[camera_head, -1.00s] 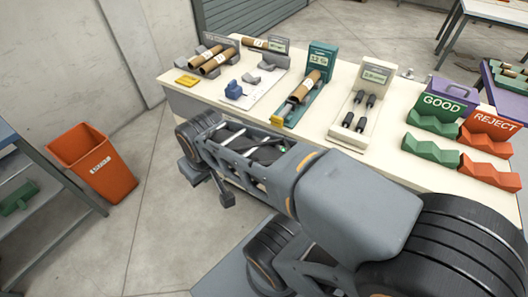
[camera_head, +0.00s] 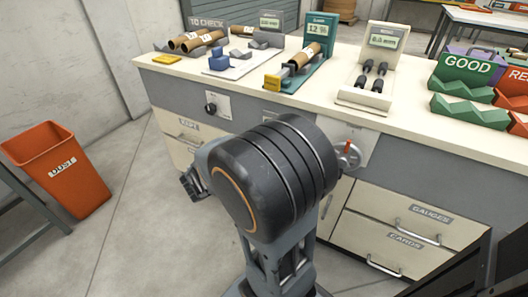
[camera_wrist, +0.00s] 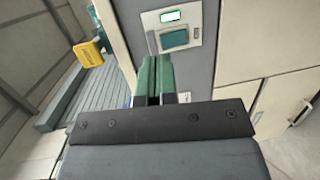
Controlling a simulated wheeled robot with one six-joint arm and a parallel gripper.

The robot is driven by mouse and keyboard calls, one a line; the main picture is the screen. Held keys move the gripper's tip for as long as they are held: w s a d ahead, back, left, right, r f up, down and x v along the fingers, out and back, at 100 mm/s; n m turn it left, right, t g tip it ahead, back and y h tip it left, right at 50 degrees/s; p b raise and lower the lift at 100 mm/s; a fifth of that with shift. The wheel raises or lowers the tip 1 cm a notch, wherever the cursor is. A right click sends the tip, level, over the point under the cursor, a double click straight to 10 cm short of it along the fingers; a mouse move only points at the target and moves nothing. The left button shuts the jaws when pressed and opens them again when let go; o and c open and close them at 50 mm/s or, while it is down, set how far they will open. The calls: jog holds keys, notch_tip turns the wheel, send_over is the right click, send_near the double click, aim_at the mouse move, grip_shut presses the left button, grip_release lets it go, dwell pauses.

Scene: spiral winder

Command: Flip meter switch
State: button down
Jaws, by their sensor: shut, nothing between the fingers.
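In the wrist view my gripper (camera_wrist: 153,72) is shut and empty, its green fingers side by side. Just beyond the fingertips is a light panel (camera_wrist: 196,30) with a small lit display (camera_wrist: 171,16) and a teal block (camera_wrist: 174,39) below it; I cannot tell if they touch. In the head view a teal meter (camera_head: 319,29) reading about 12 stands on the bench with a brown tube in front. A beige meter (camera_head: 384,40) stands to its right. On the bench front are a black knob (camera_head: 210,108) and a red-handled dial (camera_head: 348,155). Which part is the meter switch is unclear.
The bench (camera_head: 425,122) has drawers (camera_head: 407,221) below. GOOD (camera_head: 466,68) and REJECT racks are at the right. An orange bin (camera_head: 72,176) stands at the left, with clear floor beside it. A yellow piece (camera_wrist: 88,53) shows in the wrist view.

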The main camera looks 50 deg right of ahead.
jog(key=w+f+n+t+h+b, duration=0.2)
jog(key=w+f+t+b, duration=0.2)
jog(key=shift+w+d+f, duration=0.2)
jog(key=shift+f, duration=0.2)
jog(key=b+x, duration=0.3)
jog(key=x, duration=1.1)
jog(key=shift+r, duration=0.3)
